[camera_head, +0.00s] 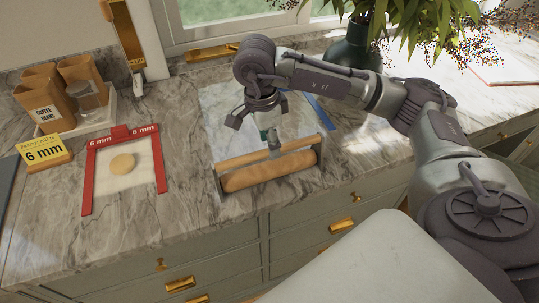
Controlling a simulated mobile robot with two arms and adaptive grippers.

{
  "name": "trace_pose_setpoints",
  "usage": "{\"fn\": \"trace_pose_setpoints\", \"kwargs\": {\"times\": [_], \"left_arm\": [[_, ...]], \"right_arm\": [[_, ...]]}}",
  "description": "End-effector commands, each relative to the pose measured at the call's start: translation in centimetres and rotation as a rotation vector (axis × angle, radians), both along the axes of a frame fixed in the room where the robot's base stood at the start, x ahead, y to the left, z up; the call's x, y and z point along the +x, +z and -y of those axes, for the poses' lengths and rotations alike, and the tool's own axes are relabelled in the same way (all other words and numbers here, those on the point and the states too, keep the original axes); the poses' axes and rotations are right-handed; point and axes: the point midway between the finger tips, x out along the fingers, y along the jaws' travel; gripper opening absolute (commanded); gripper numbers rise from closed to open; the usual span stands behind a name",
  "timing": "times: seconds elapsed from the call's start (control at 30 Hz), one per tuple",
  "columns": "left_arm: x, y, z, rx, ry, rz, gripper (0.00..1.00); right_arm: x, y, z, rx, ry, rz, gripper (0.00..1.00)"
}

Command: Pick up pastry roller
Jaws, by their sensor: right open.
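The pastry roller (268,174) lies near the front edge of the marble counter. It is a light brown wooden cylinder with a thinner wooden bar (240,160) behind it, joined by dark end pieces. My right gripper (258,130) is over the roller, pointing down, with its fingers spread. One finger reaches down to the middle of the thin bar; I cannot tell whether it touches. The gripper hides a small part of the bar. My left gripper is not in view.
A yellow 6 mm sign (44,150) and brown canisters (41,98) stand farther left. A dark vase (352,50) with a leafy plant is behind my right arm.

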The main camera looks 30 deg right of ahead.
Motion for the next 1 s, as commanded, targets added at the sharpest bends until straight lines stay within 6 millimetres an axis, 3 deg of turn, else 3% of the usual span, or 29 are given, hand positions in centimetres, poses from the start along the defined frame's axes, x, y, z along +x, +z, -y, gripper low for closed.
{"fn": "trace_pose_setpoints", "kwargs": {"times": [0.1,0.23,0.53,0.87,1.0], "left_arm": [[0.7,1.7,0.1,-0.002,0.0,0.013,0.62],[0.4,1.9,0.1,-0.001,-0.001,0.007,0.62],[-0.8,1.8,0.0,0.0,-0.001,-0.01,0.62],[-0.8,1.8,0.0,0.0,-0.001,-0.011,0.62],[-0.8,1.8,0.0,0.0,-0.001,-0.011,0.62]], "right_arm": [[0.0,-1.6,-0.1,-0.001,-0.001,-0.006,0.53],[0.0,-3.4,0.0,0.0,0.001,-0.004,0.53],[0.1,-4.1,0.1,0.0,0.0,0.0,0.53],[0.1,-4.1,0.1,0.0,0.0,0.0,0.0],[0.2,-4.0,0.1,0.001,0.0,0.002,0.0]]}}
